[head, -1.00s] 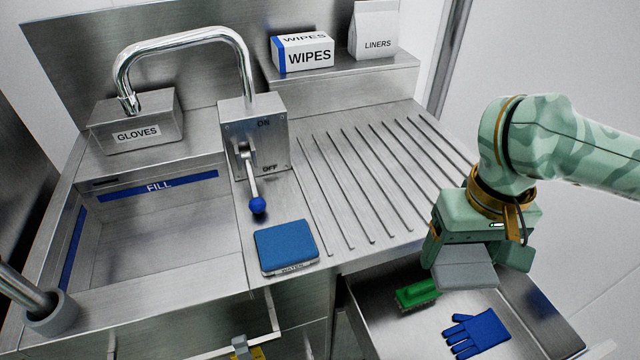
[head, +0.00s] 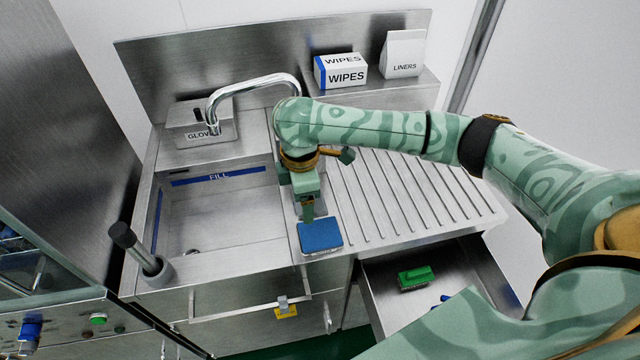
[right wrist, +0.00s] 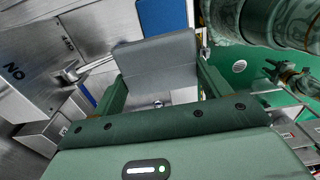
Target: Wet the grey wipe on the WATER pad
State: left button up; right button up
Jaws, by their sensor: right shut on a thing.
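My right gripper (head: 307,210) is beside the far edge of the blue WATER pad (head: 321,236), which lies on the counter between the sink and the ribbed drainboard. In the right wrist view, the gripper is shut on the flat grey wipe (right wrist: 157,62). The blue pad (right wrist: 163,14) shows just beyond the wipe's edge. I cannot tell whether the wipe touches the pad.
A tap (head: 250,85) and the sink basin (head: 220,215) are to the left. An open drawer (head: 375,300) at the lower right holds a green brush (head: 415,278) and a partly hidden blue glove. A WIPES box (head: 341,72) and LINERS bag (head: 404,55) stand behind the clear drainboard.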

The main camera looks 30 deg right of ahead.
aim_at(317, 206)
jog(key=n+p, duration=0.2)
jog(key=s+d+f+n+p, duration=0.1)
jog(key=n+p, duration=0.1)
jog(key=n, duration=0.1)
jog(key=s+f+n+p, duration=0.1)
jog(key=n+p, duration=0.1)
jog(key=p, duration=0.1)
jog(key=shift+s+d+n, duration=0.15)
jog(key=shift+s+n, duration=0.1)
jog(key=shift+n, duration=0.15)
pick_arm(q)
notch_tip(317, 206, up, 10)
pick_arm(e)
jog(key=shift+s+d+f+n+p, duration=0.1)
jog(key=shift+s+f+n+p, duration=0.1)
jog(key=shift+f+n+p, duration=0.15)
jog(key=shift+f, duration=0.25)
jog(key=shift+f+b, duration=0.3)
jog(key=shift+b, duration=0.05)
notch_tip(317, 206, down, 6)
jog(key=b, duration=0.6)
jog(key=shift+r, duration=0.25)
pick_arm(q)
notch_tip(317, 206, down, 7)
jog(key=shift+a+r, duration=0.1)
jog(key=shift+r, duration=0.1)
pick_arm(e)
jog(key=shift+r, duration=0.1)
